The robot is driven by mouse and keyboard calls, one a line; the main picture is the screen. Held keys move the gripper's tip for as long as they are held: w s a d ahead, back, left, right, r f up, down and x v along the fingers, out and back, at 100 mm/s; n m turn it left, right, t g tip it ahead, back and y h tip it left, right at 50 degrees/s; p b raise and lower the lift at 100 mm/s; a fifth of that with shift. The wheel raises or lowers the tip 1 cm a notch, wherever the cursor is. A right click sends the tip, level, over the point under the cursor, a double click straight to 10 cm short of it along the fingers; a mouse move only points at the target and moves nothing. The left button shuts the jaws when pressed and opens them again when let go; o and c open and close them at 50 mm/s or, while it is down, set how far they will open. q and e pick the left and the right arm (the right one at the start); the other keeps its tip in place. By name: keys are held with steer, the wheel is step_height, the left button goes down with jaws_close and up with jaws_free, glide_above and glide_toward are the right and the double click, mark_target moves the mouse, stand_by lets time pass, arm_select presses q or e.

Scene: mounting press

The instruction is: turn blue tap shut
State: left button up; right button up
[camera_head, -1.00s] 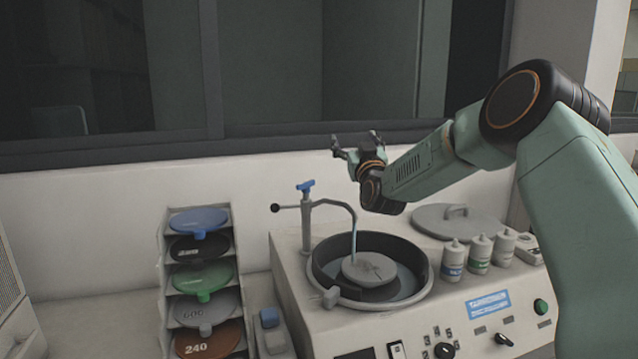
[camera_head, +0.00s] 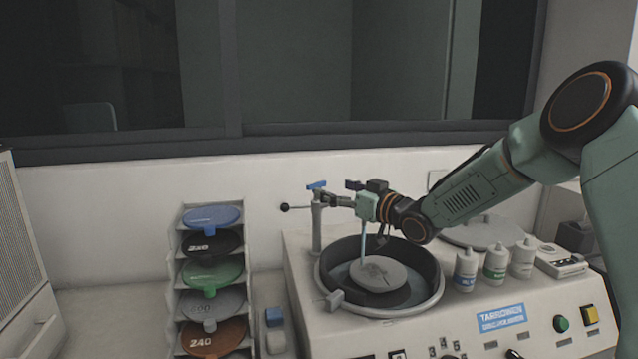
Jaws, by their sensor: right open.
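The blue tap handle (camera_head: 316,185) sits on top of a grey upright pipe (camera_head: 316,225) at the back left of the round bowl. A pale bluish stream (camera_head: 363,243) comes down from the spout to a grey disc in the bowl. My right gripper (camera_head: 339,192) is open, just right of the blue handle, with its dark fingers pointing left toward it. It hides most of the spout's curved arm. Whether a finger touches the tap I cannot tell. My left gripper is not in view.
The bowl (camera_head: 327,285) is set in a pale machine with knobs and buttons. Several white bottles (camera_head: 496,262) and a grey lid (camera_head: 476,233) stand to its right. A rack (camera_head: 177,300) of coloured discs stands left. A wall and window lie behind.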

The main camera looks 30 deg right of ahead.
mark_target(318, 185)
steer(key=x, duration=0.5)
steer(key=shift+w+d+f, duration=0.15)
steer(key=shift+w+f, duration=0.1)
steer(key=shift+f, duration=0.05)
steer(key=shift+w+a+r, duration=0.3)
steer(key=shift+w+a, duration=0.1)
steer(key=shift+w, duration=0.35)
steer(key=shift+w+d+f+p, duration=0.2)
steer(key=shift+w+f+p, duration=0.1)
steer(key=shift+w, duration=0.15)
steer(key=shift+s+a+r, duration=0.2)
steer(key=shift+a+r, duration=0.05)
steer(key=c, duration=0.3)
steer(key=shift+d+f, duration=0.1)
steer(key=shift+d, duration=0.1)
steer(key=c, duration=0.5)
steer(key=shift+a, duration=0.1)
steer(key=c, duration=0.4)
steer(key=shift+f, duration=0.15)
